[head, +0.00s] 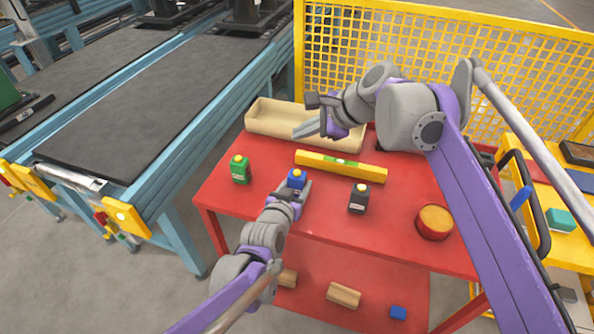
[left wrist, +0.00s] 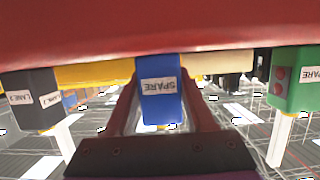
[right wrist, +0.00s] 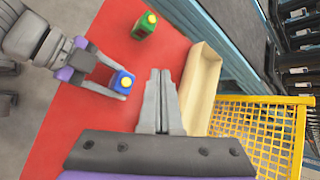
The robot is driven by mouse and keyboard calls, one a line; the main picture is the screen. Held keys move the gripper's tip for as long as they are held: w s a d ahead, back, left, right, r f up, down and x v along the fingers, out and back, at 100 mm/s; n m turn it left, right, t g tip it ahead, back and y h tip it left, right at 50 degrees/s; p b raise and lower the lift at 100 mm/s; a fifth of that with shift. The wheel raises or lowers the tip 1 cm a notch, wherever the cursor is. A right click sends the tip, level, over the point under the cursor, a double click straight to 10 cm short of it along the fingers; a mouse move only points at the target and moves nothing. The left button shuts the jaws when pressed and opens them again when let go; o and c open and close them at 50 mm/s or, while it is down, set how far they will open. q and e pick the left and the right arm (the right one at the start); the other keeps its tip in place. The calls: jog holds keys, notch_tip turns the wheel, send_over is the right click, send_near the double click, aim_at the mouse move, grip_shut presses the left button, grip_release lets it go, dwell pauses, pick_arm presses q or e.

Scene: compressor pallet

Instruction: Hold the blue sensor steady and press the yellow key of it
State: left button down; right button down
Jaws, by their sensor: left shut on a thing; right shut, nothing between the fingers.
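The blue sensor (head: 297,179) stands on the red table, with its yellow key (head: 297,171) on top. My left gripper (head: 296,186) is shut on it from the front side. In the left wrist view the sensor (left wrist: 160,98), labelled SPARE, sits between the two fingers; its key is hidden there. My right gripper (head: 302,130) is shut and empty, above the table behind the sensor. In the right wrist view its closed fingers (right wrist: 160,80) are apart from the sensor (right wrist: 122,82), which lies to their left with the yellow key (right wrist: 126,81) visible.
A green sensor (head: 241,172) stands to the left and a black one (head: 359,199) to the right. A yellow level (head: 340,166) lies behind the blue sensor. A long beige tray (head: 270,123) is at the back. A round wood-topped red container (head: 434,222) stands right.

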send_over(302, 175)
jog(key=shift+s+f, duration=0.1)
jog(key=shift+f, duration=4.15)
jog(key=shift+f, duration=0.1)
jog(key=shift+f, duration=0.3)
jog(key=shift+f, duration=0.45)
jog(key=shift+r, duration=0.15)
dwell(0.5)
jog(key=shift+r, duration=0.75)
jog(key=shift+r, duration=2.5)
